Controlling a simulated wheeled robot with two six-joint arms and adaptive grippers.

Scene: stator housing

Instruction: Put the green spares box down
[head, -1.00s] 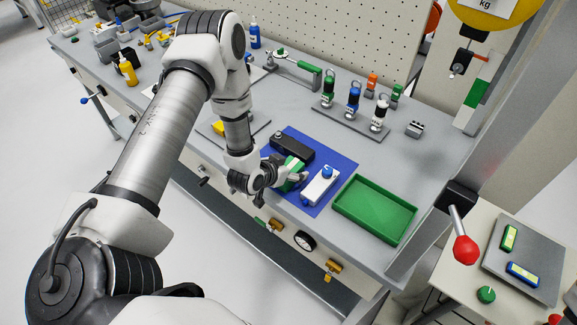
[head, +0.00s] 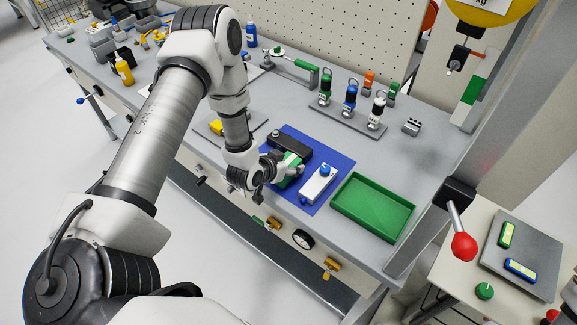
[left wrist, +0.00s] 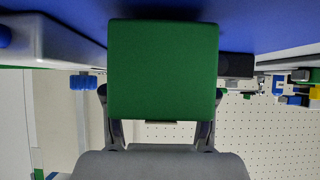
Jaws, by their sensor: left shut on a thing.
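The green spares box (head: 287,180) is over the blue mat (head: 318,208), between a black box (head: 291,146) and a white box with a blue knob (head: 318,184). My left gripper (head: 293,172) is shut on it and partly hides it in the head view. In the left wrist view the green box (left wrist: 163,70) fills the middle, between the two fingers. The blue mat (left wrist: 265,22) shows behind it along the top of that view. I cannot tell whether the box touches the mat.
An empty green tray (head: 373,207) lies right of the mat. A rack of coloured bottle-like parts (head: 349,118) stands behind. A yellow piece on a grey plate (head: 245,130) is left of the mat. Bare bench lies between rack and mat.

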